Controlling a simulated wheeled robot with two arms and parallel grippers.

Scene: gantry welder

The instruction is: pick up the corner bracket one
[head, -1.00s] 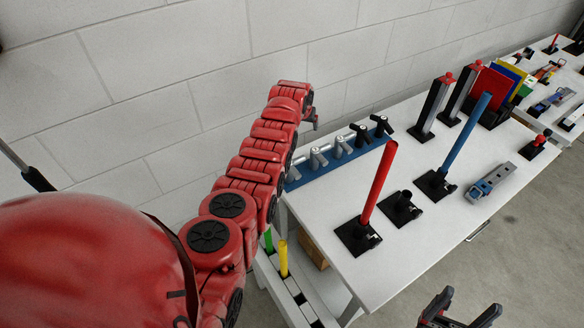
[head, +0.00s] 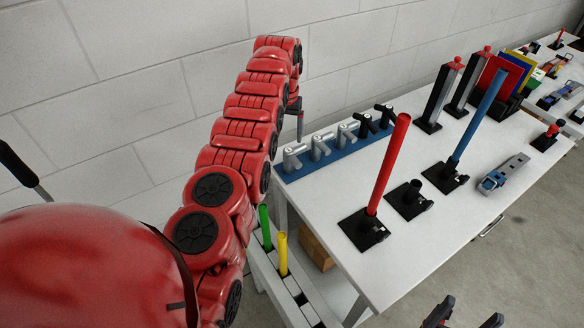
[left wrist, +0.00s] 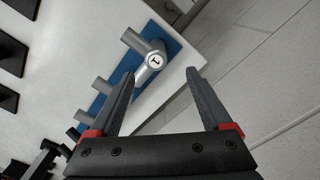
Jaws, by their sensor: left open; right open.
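The corner bracket one seems to be the grey angled bracket (left wrist: 147,50) with a round marked face, at the end of a blue rack in the left wrist view. In the head view it is the nearest grey bracket (head: 292,158) at the left end of the blue rack (head: 325,160). My left gripper (left wrist: 161,76) is open and empty, with the bracket just beyond its fingertips, apart from it. In the head view my left gripper (head: 298,116) hangs above and behind the rack's left end. My right gripper (head: 465,316) is open, low at the bottom edge.
More grey and black brackets stand on the rack. A red rod (head: 389,165) and a blue rod (head: 478,115) stand on black bases on the white table (head: 390,265). The wall is close behind. A lower rack with green (head: 264,227) and yellow (head: 282,252) rods is at the left.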

